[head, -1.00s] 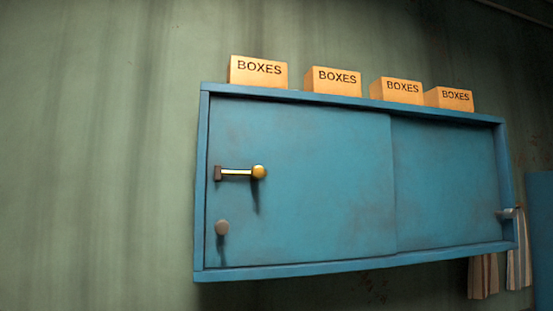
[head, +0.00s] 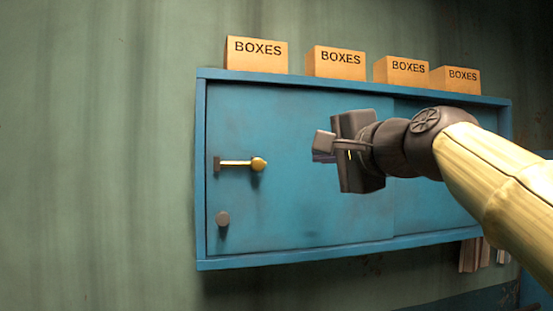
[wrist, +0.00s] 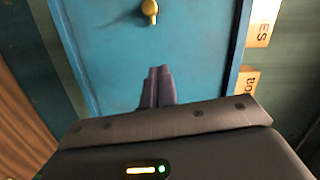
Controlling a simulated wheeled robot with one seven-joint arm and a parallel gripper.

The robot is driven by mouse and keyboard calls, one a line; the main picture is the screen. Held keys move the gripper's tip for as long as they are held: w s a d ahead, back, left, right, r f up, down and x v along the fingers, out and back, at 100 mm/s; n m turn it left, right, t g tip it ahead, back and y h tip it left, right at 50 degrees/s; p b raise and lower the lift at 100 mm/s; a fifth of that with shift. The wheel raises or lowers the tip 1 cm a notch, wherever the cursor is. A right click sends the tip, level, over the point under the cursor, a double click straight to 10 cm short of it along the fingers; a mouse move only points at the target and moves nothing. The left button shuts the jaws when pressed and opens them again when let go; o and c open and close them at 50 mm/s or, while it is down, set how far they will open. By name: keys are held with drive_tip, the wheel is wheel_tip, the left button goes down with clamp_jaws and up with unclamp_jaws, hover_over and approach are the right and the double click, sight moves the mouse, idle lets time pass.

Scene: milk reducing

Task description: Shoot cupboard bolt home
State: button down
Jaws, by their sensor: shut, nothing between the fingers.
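The bolt in the head view is a thin pale bar (head: 236,163) with a brass knob (head: 258,164) at its right end and a dark bracket (head: 216,164) at its left end. It lies level on the left door of the blue cupboard (head: 285,215). My gripper (head: 322,147) is shut and empty, in front of the cupboard to the right of the knob. In the wrist view its closed fingertips (wrist: 158,72) point toward the door, apart from the knob (wrist: 150,8), which is at the top edge. Any contact of the fingers with the door cannot be told.
A round grey knob (head: 222,219) sits below the bolt on the same door. Several boxes (head: 255,54) marked BOXES stand on top of the cupboard. Papers or cloths (head: 472,254) hang under its right end.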

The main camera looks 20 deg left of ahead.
drive_tip(key=shift+w, duration=0.15)
drive_tip(key=p, duration=0.7)
approach(265, 162)
drive_tip(key=x, duration=0.4)
drive_tip(key=shift+a+r+p, duration=0.1)
drive_tip(key=shift+a+p, duration=0.1)
drive_tip(key=shift+p, duration=0.2)
